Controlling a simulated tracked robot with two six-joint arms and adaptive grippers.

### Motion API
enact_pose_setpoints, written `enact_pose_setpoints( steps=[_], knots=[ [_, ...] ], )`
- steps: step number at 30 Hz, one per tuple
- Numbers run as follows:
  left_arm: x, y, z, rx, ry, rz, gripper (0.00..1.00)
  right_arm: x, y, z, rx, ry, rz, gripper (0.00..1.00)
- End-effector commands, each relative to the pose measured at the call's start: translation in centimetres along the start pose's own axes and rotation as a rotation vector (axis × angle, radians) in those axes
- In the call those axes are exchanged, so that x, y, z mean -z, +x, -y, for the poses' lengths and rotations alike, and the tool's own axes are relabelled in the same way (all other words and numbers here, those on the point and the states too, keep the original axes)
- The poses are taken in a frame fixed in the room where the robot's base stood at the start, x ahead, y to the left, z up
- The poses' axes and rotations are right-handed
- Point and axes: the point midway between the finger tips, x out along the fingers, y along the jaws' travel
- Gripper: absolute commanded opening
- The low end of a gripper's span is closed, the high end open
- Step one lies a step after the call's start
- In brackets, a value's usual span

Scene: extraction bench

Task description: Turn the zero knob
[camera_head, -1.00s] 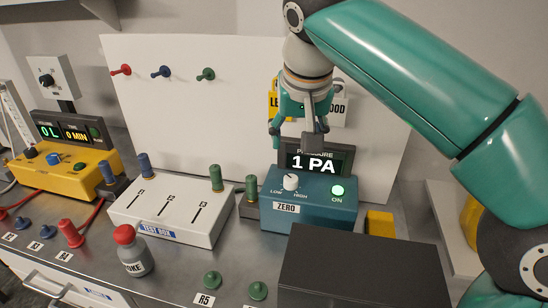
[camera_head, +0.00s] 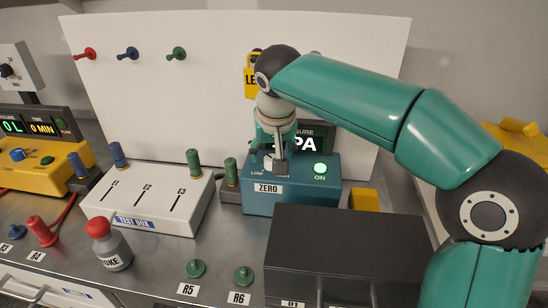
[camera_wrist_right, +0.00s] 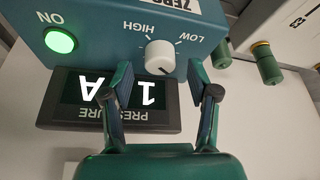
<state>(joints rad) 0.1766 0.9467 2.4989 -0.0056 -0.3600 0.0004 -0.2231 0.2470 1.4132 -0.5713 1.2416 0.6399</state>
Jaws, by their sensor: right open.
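The zero knob is a white dial with a dark pointer line, set between LOW and HIGH on the blue pressure box (camera_head: 325,190). In the right wrist view the knob (camera_wrist_right: 160,58) lies between the fingertips of my right gripper (camera_wrist_right: 160,72), which is open, with a gap on each side. In the head view my right gripper (camera_head: 272,162) is in front of the knob and hides most of it. The box's ZERO label (camera_head: 268,189) and lit green ON button (camera_head: 320,168) show. The pressure display (camera_wrist_right: 108,98) is partly covered by a finger. My left gripper is not in view.
A dark box (camera_head: 345,240) stands in front of the blue box. A red-capped bottle (camera_head: 109,245) and green plugs (camera_head: 243,276) are on the bench. A white panel (camera_head: 220,60) stands behind.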

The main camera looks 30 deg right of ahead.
Motion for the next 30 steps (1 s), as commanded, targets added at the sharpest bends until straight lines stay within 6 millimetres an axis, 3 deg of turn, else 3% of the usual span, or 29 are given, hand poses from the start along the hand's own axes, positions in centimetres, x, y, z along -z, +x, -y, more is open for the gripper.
enact_pose_setpoints(
  steps=[6, 15, 26, 30],
  knots=[
    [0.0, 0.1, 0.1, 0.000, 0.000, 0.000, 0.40, 0.0, 1.7, 0.0, 0.000, 0.000, 0.001, 0.60],
    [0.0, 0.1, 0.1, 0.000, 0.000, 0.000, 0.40, 0.0, 1.8, 0.0, 0.000, 0.000, 0.000, 0.60],
    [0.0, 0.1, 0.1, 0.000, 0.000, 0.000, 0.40, 0.0, 1.8, 0.0, 0.000, 0.000, 0.000, 0.00],
    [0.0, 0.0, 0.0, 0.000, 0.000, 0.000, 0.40, 0.0, 1.7, -0.1, 0.006, -0.014, 0.000, 0.00]
  ],
)
